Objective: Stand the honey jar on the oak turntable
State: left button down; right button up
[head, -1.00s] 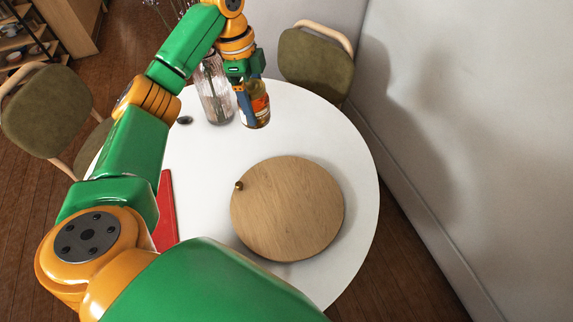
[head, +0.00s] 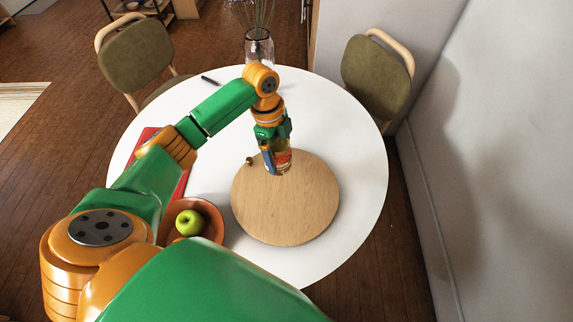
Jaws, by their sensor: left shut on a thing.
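The honey jar (head: 284,163), an amber glass jar with an orange label, is upright in my left gripper (head: 274,153). The gripper points down and is shut on the jar, partly hiding it. The oak turntable (head: 285,212) is a round wooden disc on the white table, with a small dark knob (head: 249,161) at its upper left edge. The jar appears over the far part of the turntable. I cannot tell whether its base touches the wood. My right gripper is not in view.
An orange bowl (head: 216,226) with a green apple (head: 189,223) stands left of the turntable. A red flat item (head: 183,184) is partly behind my arm. A glass vase (head: 259,48) and a dark pen-like item (head: 211,80) are at the far edge. The turntable's near part is clear.

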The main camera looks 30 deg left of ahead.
aim_at(280, 145)
pick_arm(q)
jog(key=f, duration=0.1)
jog(key=d+f, duration=0.1)
jog(key=f, duration=0.1)
jog(key=d+f, duration=0.1)
jog(key=f, duration=0.1)
jog(key=shift+d+p, duration=0.1)
jog(key=shift+p, duration=0.3)
jog(key=shift+f, duration=0.4)
grip_release()
jog(key=shift+f, duration=0.1)
jog(key=r, duration=0.4)
jog(key=a+r, duration=0.1)
jog(key=r, duration=0.7)
jog(key=shift+s+a, duration=0.1)
jog(key=shift+a, duration=0.3)
